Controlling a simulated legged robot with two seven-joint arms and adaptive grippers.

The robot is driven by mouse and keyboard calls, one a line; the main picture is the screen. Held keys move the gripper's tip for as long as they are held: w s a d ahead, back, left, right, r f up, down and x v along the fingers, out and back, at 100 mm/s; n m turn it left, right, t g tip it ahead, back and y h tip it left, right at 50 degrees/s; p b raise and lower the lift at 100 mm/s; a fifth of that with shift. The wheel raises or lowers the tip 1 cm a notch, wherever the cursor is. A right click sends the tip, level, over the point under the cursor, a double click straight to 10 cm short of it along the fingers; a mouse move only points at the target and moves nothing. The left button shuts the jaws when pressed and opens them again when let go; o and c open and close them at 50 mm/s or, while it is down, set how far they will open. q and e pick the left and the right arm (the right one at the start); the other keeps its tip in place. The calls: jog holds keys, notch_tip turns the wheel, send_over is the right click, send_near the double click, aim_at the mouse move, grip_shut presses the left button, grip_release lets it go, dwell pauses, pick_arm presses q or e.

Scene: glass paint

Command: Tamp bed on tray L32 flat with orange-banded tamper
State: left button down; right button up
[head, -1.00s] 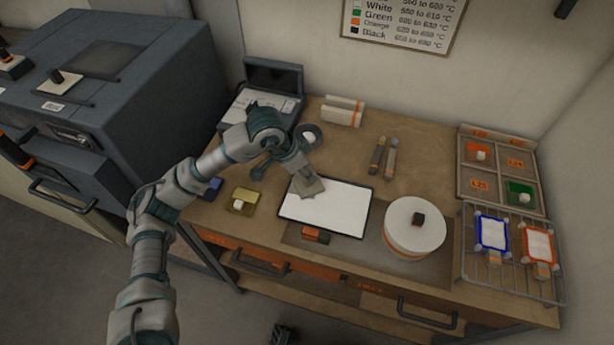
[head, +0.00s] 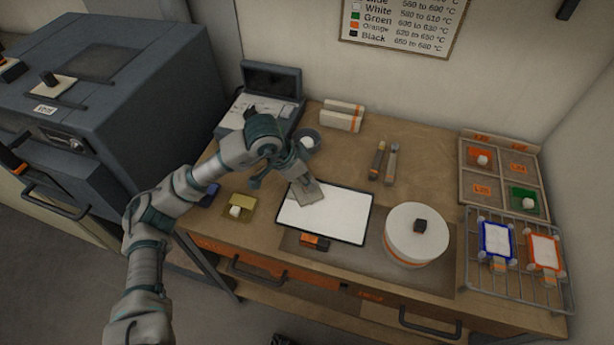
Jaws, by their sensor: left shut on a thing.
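A dark-rimmed tray with a white, flat-looking bed (head: 335,215) lies on the workbench, with an orange-and-black block (head: 315,242) at its front edge. My left gripper (head: 296,178) is over the tray's back left part. It is shut on a grey-beige flat-faced tool (head: 309,193), apparently the tamper. Its orange band cannot be made out. The tool's face is at the bed and hides a patch of it; I cannot tell how firmly it touches. The tray's label is not readable. My right gripper is not identifiable in view.
A white round drum (head: 414,238) with a black knob stands right of the tray. Two slim tools (head: 384,162) lie behind. A wire rack (head: 520,262) holds blue- and orange-rimmed trays. A yellow box (head: 240,207) is left, a grey kiln (head: 110,105) further left.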

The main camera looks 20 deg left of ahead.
pick_arm(q)
jog(key=shift+s+f, duration=0.15)
jog(key=shift+f, duration=0.35)
jog(key=shift+w+r+p, duration=0.25)
jog(key=shift+r+p, duration=0.15)
jog(key=shift+r, duration=0.85)
pick_arm(e)
jog(key=shift+w+r, duration=0.25)
jog(key=shift+r, duration=0.2)
pick_arm(q)
jog(key=shift+r+p, duration=0.9)
jog(key=shift+r, duration=1.25)
pick_arm(e)
jog(key=shift+w+r, duration=0.2)
jog(key=shift+r, duration=0.3)
jog(key=shift+w+r, duration=0.2)
jog(key=shift+r, duration=0.25)
pick_arm(q)
jog(key=shift+f, duration=0.1)
